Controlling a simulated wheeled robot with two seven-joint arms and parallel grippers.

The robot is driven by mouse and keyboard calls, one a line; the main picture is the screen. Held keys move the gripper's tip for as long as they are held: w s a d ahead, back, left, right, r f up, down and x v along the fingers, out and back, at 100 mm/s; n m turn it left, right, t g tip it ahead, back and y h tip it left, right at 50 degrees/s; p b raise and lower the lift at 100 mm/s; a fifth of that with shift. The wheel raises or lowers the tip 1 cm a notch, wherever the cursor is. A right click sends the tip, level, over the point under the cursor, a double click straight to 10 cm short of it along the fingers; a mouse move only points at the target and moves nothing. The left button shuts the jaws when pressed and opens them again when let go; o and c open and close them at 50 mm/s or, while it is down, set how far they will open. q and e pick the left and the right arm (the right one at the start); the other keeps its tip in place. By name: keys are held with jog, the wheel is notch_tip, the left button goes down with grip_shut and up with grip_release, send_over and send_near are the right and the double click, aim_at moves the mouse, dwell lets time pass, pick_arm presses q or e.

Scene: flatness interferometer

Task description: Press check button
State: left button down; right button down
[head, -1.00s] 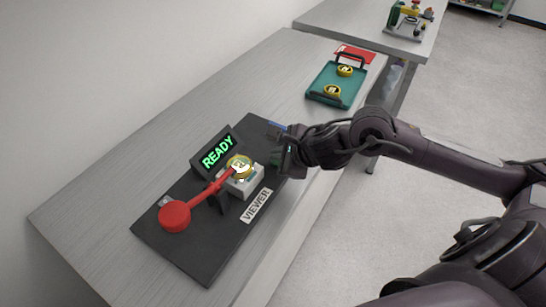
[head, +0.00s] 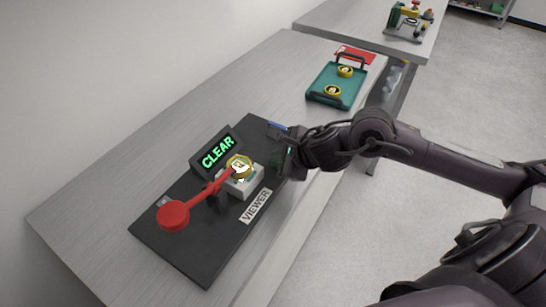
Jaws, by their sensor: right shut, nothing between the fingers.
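The flatness viewer is a black base plate (head: 184,251) with a "VIEWER" label (head: 256,206). Its display (head: 217,153) reads "CLEAR" in green. A red arm with a round red end (head: 173,215) reaches over a white block (head: 246,187), where a yellow-rimmed disc (head: 239,167) sits. My right gripper (head: 279,162) is shut and empty at the plate's right end, beside the block. I cannot make out the check button; the gripper may cover it. My left gripper is not in view.
A blue piece (head: 277,128) lies at the plate's far end, close to my right gripper. Farther back, a teal tray (head: 322,83) holds two yellow discs, with a red sheet (head: 356,54) behind it. The grey table (head: 100,220) is clear on the left.

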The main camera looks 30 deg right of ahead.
jog(key=shift+s+d+r+p, duration=0.15)
jog(key=shift+r+p, duration=0.25)
jog(key=shift+r, duration=0.4)
jog(key=shift+r+p, duration=1.8)
jog(key=shift+r, duration=0.75)
jog(key=shift+f, duration=0.1)
